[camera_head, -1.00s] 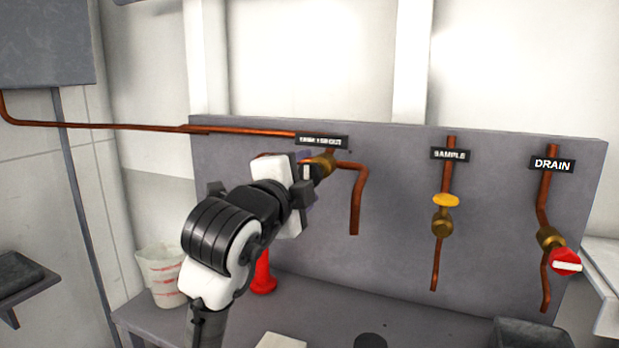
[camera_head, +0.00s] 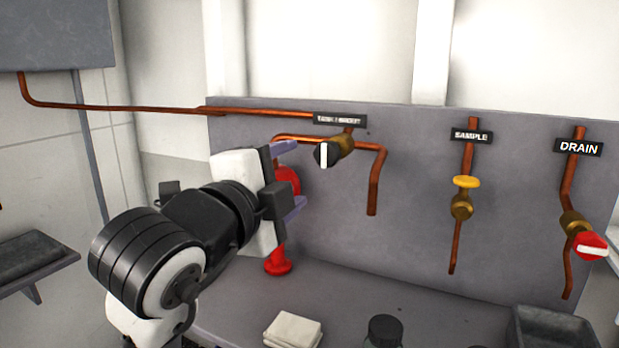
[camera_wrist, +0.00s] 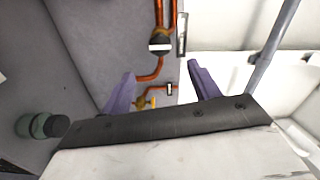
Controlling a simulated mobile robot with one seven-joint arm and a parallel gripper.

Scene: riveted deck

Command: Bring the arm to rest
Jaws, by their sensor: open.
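My gripper (camera_head: 291,176) is open, with its two purple fingers apart and nothing between them. In the head view it is left of the black-handled valve (camera_head: 328,154) under the leftmost label, and apart from it. The valve's black handle has a white stripe that stands upright in the head view. In the wrist view the fingers (camera_wrist: 158,85) are spread, and the valve (camera_wrist: 160,44) shows beyond them. My arm covers part of a red object (camera_head: 279,266) standing on the bench.
A grey panel (camera_head: 420,220) carries copper pipes, a yellow-handled SAMPLE valve (camera_head: 466,182) and a red-handled DRAIN valve (camera_head: 590,246). On the bench are a folded white cloth (camera_head: 293,329), a dark-capped jar (camera_head: 384,331) and a grey bin (camera_head: 550,328). A shelf (camera_head: 30,255) juts out at left.

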